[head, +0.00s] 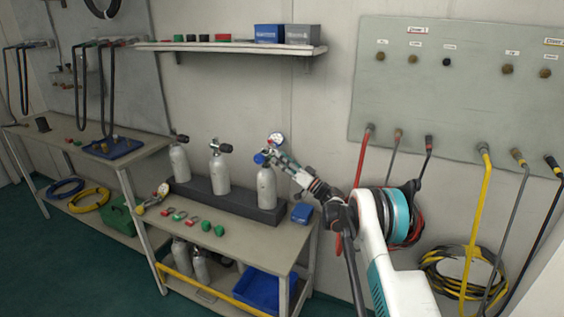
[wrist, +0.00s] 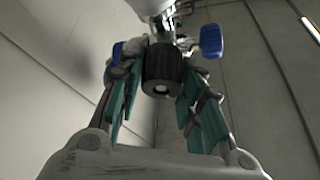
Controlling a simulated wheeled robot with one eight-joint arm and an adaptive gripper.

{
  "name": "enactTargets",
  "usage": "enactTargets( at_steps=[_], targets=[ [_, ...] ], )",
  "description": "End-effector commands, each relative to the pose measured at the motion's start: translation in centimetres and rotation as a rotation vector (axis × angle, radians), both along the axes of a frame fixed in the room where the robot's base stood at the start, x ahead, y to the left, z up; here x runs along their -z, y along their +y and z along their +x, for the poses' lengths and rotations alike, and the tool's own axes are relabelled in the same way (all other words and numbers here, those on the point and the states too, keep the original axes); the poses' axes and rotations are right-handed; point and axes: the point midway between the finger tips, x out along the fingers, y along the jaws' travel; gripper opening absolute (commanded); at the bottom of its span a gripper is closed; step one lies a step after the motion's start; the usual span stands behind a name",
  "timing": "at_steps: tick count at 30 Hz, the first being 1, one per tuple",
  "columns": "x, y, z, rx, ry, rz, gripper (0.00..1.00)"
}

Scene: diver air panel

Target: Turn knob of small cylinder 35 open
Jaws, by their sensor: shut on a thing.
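Three small grey cylinders stand upright in a dark rack on the workbench: a left one (head: 180,163), a middle one (head: 219,172) and a right one (head: 266,188). No number can be read on them. My gripper (head: 277,159) is at the valve on top of the right cylinder, reaching in from the right. In the wrist view, a black ribbed knob (wrist: 162,68) sits between the teal-padded fingers, and my gripper (wrist: 164,80) is shut on it. Blue parts (wrist: 210,41) show beside the valve. A round gauge (head: 276,139) stands above it.
The workbench (head: 240,244) carries red and green fittings (head: 206,226) in front of the rack and a blue box (head: 302,213) right of it. A shelf (head: 230,47) hangs above. A wall panel (head: 450,90) with hoses is at the right.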

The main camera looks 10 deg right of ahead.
Motion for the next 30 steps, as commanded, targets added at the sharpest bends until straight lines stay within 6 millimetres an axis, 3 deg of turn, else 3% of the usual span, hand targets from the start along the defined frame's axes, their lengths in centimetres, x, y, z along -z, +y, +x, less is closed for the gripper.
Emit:
enactTargets(
  at_steps=[23, 24, 25, 26, 30],
  targets=[
    [0.13, 0.08, -0.01, 0.0, -0.077, -0.059, 0.1],
    [0.13, 0.08, -0.01, -0.001, -0.077, -0.059, 0.43],
    [0.12, 0.08, -0.01, 0.0, -0.077, -0.059, 0.49],
    [0.12, 0.08, -0.01, 0.0, -0.077, -0.059, 0.54],
    [0.08, 0.05, 0.0, 0.0, -0.077, -0.059, 0.54]
  ],
)
